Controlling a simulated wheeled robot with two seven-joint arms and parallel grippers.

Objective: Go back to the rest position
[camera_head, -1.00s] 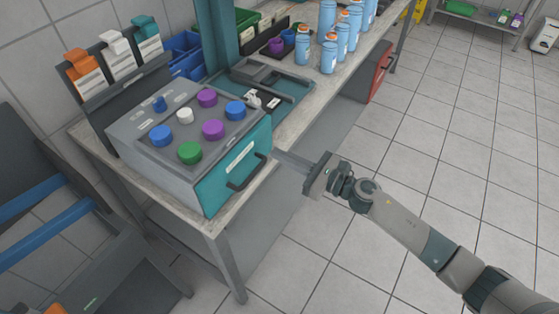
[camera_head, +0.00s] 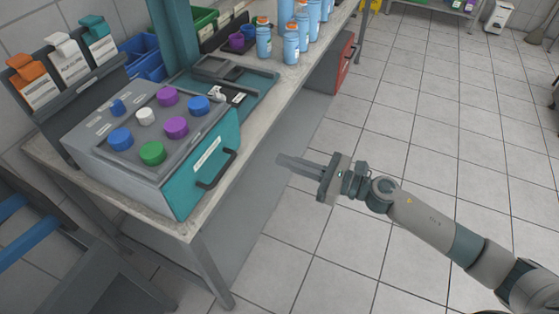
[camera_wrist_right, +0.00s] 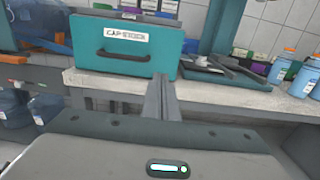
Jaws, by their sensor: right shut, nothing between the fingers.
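My right gripper (camera_head: 284,160) is shut and empty. In the head view it is in the air over the floor, just right of the bench edge and apart from the cap station's teal drawer front (camera_head: 207,163). In the right wrist view its closed fingers (camera_wrist_right: 162,92) point toward the bench, with the labelled teal drawer front (camera_wrist_right: 125,62) behind them. The grey box (camera_head: 120,165) carries several coloured caps on top. Its drawer handle (camera_head: 217,170) is free of the gripper. My left gripper is not in view.
The bench (camera_head: 205,214) runs along the left. Several blue bottles (camera_head: 290,47) stand at its far end, past a teal tray (camera_head: 247,97). A red container (camera_head: 345,66) is under the bench. A dark frame with blue bars (camera_head: 25,238) is at lower left. Tiled floor (camera_head: 440,130) is clear at right.

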